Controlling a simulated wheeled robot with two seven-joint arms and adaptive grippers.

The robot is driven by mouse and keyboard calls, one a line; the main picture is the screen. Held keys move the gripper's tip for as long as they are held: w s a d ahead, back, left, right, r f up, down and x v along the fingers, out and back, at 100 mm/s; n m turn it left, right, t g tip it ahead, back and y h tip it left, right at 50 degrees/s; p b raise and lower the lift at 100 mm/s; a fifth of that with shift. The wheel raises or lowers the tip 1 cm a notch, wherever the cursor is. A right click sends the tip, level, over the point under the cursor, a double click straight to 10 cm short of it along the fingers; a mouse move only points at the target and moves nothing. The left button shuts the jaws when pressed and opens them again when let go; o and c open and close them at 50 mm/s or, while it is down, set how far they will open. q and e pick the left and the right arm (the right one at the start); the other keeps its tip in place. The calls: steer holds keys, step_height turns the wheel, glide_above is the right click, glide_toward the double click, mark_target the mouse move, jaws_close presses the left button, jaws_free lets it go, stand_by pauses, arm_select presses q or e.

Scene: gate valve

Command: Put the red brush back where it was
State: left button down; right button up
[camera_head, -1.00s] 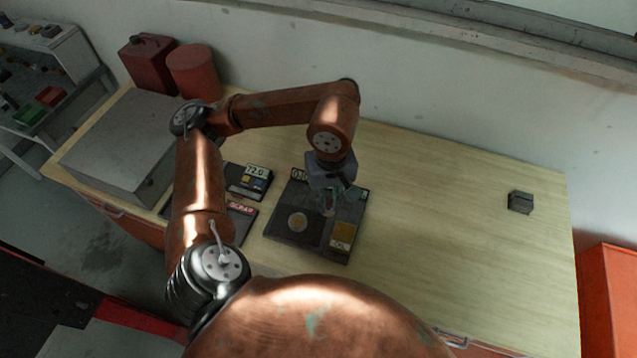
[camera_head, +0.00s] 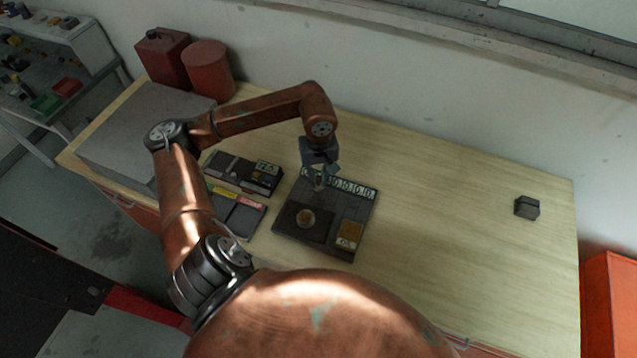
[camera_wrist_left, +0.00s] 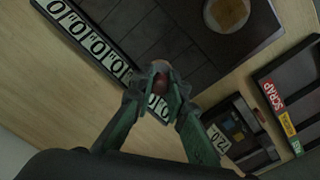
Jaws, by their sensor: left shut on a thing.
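My left gripper (camera_head: 319,182) is over the far left part of a dark square board (camera_head: 283,241), near a row of white number labels (camera_head: 352,189). In the left wrist view, its green fingers (camera_wrist_left: 160,88) are closed around a small dark red piece (camera_wrist_left: 159,94), which fits the red brush. Most of it is hidden by the fingers, and I cannot tell whether it touches the board. No other red brush shows. My right gripper is not in view.
The board bears a round brass-coloured disc (camera_head: 305,218) and a yellowish block (camera_head: 350,234). To its left are a dark tray (camera_head: 236,172) and a tray with a red SCRAP label (camera_wrist_left: 275,97). A small dark block (camera_head: 527,207) stands far right. The table's right half is mostly clear.

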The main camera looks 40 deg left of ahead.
mark_target(319, 179)
arm_select(q)
steer(key=shift+d+f, duration=0.1)
steer(key=shift+f, duration=1.1)
steer(key=shift+f, duration=0.1)
steer(key=shift+f, duration=0.1)
steer(key=c, duration=1.9)
jaws_free()
steer(key=shift+s, duration=0.1)
steer(key=shift+c, duration=0.2)
step_height(319, 179, up, 12)
steer(key=shift+r+b, duration=0.25)
steer(key=shift+b, duration=0.25)
